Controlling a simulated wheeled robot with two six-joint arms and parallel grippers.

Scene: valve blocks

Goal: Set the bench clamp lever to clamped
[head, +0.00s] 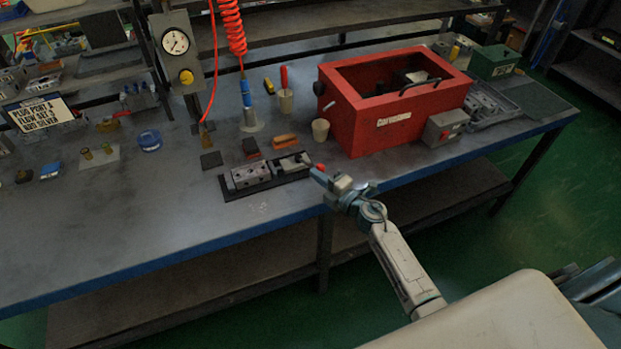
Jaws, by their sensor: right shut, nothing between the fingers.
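The bench clamp (228,186) is a dark, long fixture near the front edge of the bench, with a grey metal block (252,175) in it. At its right end is a lever with a red knob (320,167). My right gripper (318,175) comes in from the lower right. It is shut and empty, with its tips right beside the red knob. I cannot tell whether they touch it. The lever's arm is small and dark, so its exact angle is hard to read. My left gripper is not in view.
A red open-topped box (370,120) stands right behind my right gripper. A beige cup (320,130) and two small blocks (285,141) sit behind the clamp. An orange coiled hose (232,28) hangs over the bench. The bench top (150,215) is clear to the front left.

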